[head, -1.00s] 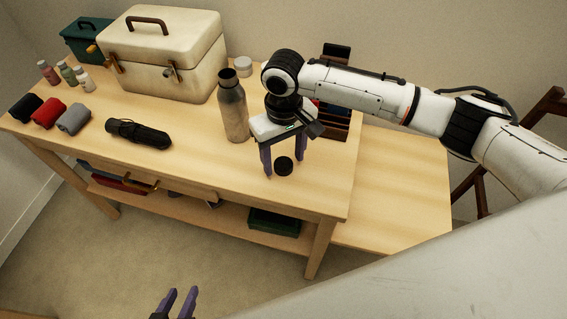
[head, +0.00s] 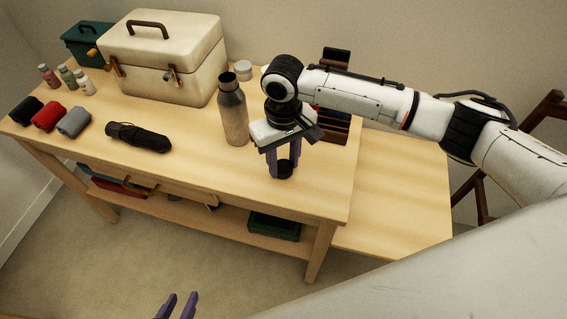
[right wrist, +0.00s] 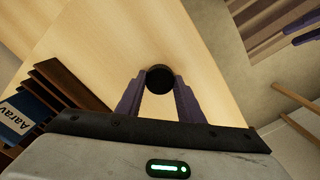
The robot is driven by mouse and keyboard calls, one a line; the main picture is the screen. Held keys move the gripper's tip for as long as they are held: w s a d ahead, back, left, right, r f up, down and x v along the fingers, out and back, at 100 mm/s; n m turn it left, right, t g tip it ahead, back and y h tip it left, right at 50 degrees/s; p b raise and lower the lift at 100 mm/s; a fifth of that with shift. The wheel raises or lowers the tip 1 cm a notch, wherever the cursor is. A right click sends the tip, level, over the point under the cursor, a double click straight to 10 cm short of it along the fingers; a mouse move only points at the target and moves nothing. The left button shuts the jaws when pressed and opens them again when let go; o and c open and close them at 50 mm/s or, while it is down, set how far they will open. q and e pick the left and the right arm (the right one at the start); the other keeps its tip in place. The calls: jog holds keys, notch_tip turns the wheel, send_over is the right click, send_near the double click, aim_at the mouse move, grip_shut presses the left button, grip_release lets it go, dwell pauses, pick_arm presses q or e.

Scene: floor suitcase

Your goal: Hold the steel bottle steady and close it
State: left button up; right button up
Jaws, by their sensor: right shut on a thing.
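The steel bottle (head: 235,118) stands upright on the wooden table with a dark, lidless-looking neck. My right gripper (head: 285,170) points down to its right, its purple fingers shut on the small round black lid (head: 286,171) at the tabletop. In the right wrist view the black lid (right wrist: 160,79) sits between the fingertips. The lid and bottle are apart. My left gripper (head: 177,305) is at the bottom edge of the head view, in front of the table, its two fingers apart with nothing seen between them.
A cream case (head: 165,60) stands behind, with a green box (head: 85,42) beside it. A white jar (head: 243,69) stands behind the bottle. The front right tabletop is clear.

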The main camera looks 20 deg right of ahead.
aim_at(286, 167)
notch_tip(286, 167, up, 10)
jog(key=shift+f, duration=0.15)
dwell(0.4)
jog(key=s+d+r+m, duration=0.2)
jog(key=s+d+r, duration=0.4)
jog(key=s, duration=0.5)
jog(key=shift+d, duration=0.15)
jog(key=shift+r, duration=0.1)
